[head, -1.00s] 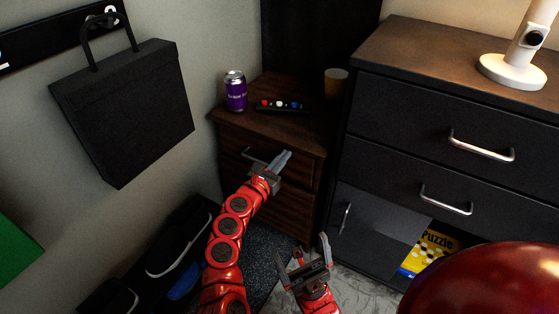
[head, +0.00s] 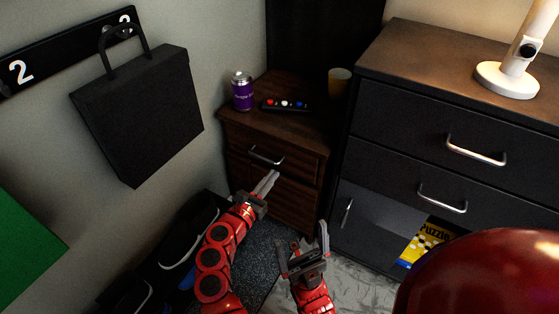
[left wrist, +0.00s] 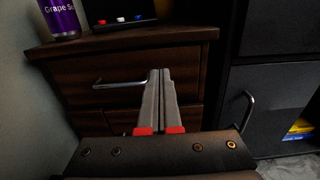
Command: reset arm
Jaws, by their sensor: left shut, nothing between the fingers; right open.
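My left gripper (head: 267,183) is shut and empty. In the head view it is in front of the small wooden nightstand (head: 293,142), just below the handle (head: 266,156) of its top drawer. In the left wrist view the shut fingers (left wrist: 159,92) overlap the drawer front (left wrist: 185,68), with the handle (left wrist: 120,84) left of them; I cannot tell whether they touch it. My right gripper (head: 303,246) is open and empty, low in the middle of the head view above the floor.
A purple can (head: 242,92), a remote (head: 287,104) and a cup (head: 340,81) stand on the nightstand. A black dresser (head: 383,128) with a white lamp-like device (head: 508,79) is at right. A puzzle box (head: 425,243) sits in its lower opening. A black bag (head: 140,115) hangs at left.

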